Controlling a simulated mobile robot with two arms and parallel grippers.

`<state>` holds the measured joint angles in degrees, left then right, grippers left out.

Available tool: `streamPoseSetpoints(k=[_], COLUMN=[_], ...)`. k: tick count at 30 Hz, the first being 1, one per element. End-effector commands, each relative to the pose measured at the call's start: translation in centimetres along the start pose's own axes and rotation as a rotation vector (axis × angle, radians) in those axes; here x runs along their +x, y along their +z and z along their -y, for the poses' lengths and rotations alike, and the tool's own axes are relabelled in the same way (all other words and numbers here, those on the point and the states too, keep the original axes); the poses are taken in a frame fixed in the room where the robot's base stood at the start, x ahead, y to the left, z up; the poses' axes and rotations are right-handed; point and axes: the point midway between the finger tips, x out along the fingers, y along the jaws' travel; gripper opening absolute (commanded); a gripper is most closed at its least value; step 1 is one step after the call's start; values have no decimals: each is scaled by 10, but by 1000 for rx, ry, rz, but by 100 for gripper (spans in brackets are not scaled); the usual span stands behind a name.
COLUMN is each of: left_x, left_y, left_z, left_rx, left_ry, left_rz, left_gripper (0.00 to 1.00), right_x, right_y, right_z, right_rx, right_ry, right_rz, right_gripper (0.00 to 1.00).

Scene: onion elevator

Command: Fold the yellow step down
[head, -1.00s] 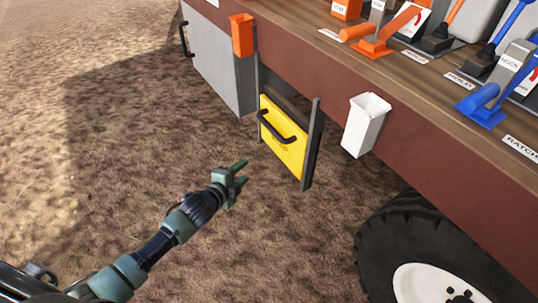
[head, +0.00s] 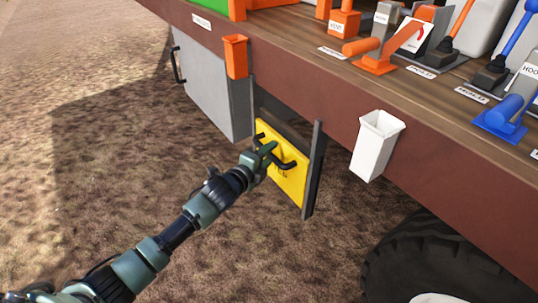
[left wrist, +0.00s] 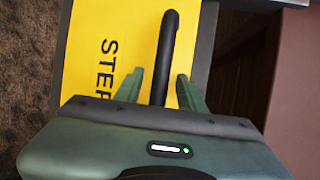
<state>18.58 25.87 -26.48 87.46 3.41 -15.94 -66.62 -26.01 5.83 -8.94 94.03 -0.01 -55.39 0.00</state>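The yellow step (head: 284,178) stands folded up, upright between two dark posts under the side of the vehicle bed. Its black handle (head: 287,166) runs across its outer face. My left gripper (head: 269,151) is at the step's handle, its fingers apart. In the left wrist view the yellow step (left wrist: 88,70) shows the letters "STEP", and the black handle (left wrist: 166,50) reaches down between the two green fingertips (left wrist: 158,85). Gaps show on both sides of the handle, so the fingers are not closed on it. My right gripper is not in view.
A grey box (head: 208,85) with a black handle hangs left of the step. An orange bin (head: 236,57) and a white bin (head: 377,145) are fixed to the bed's brown side. A tire (head: 425,258) stands at lower right. The ground in front of the step is clear.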

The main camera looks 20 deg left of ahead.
Motion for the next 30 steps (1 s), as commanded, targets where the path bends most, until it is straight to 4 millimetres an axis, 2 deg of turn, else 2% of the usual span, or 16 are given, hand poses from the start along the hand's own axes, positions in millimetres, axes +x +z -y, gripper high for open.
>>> streamPoseSetpoints(k=[3, 4, 8, 30], left_x=[0, 0, 0, -1], left_y=[0, 0, 0, 0], left_z=[0, 0, 0, -1], left_rx=[-1, -1, -1, -1], left_ry=[0, 0, 0, 2], left_rz=[0, 0, 0, 1], left_gripper=[40, 37, 1, 0], right_x=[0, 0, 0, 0], right_y=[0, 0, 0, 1], right_z=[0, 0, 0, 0], right_rx=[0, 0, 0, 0], right_ry=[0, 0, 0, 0], right_rz=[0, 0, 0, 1], right_gripper=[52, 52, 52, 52])
